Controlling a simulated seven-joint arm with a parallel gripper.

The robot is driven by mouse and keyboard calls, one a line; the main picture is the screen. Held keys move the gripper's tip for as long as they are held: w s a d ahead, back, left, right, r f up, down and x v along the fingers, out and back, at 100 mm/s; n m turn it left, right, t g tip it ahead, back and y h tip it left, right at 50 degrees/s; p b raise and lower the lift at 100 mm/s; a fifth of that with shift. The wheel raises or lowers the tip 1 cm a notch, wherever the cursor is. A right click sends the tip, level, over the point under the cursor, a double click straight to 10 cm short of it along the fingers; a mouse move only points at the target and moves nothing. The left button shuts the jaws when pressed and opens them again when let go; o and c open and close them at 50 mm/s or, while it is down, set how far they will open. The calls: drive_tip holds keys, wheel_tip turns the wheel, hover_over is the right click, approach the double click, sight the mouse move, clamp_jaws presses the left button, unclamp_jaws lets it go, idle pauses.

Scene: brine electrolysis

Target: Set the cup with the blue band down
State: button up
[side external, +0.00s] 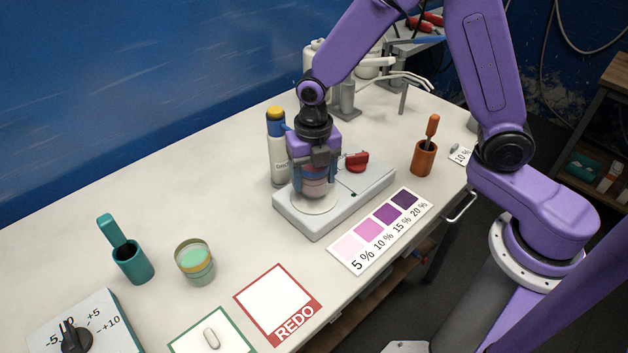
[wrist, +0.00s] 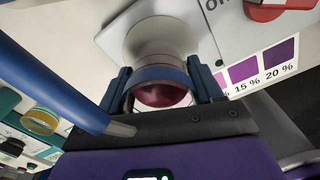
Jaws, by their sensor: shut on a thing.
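The cup with the blue band (side external: 316,187) is upright between my gripper's fingers, with pinkish contents. My gripper (side external: 315,178) is shut on it from above, one blue finger on each side. The cup is over the round white plate (side external: 313,203) of a grey device (side external: 318,222); I cannot tell whether its base touches. In the wrist view the cup's blue band (wrist: 161,73) circles dark red contents, and the white plate (wrist: 160,35) lies beyond it. The gripper's fingers partly hide the cup.
A wash bottle (side external: 277,160) stands close behind the gripper. A red knob or switch (side external: 356,162) is on the device. A purple colour card (side external: 380,231) lies in front. A green-filled cup (side external: 195,262), teal holder (side external: 130,262) and REDO mat (side external: 275,298) are left. An orange holder (side external: 424,158) stands right.

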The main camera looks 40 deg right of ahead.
drive_tip(key=shift+f, duration=0.95)
drive_tip(key=shift+f, duration=0.2)
drive_tip(key=o, duration=1.2)
drive_tip(key=shift+r, duration=0.1)
wheel_tip(320, 180, up, 12)
drive_tip(key=s+d+m, duration=0.5)
drive_tip(key=s+m, duration=0.4)
drive_tip(key=s, duration=0.3)
drive_tip(key=s+d+m, duration=0.4)
drive_tip(key=s+m, duration=0.5)
drive_tip(key=s, duration=0.2)
drive_tip(key=shift+s+d+r+m, duration=0.35)
drive_tip(key=shift+s+r+m, duration=0.05)
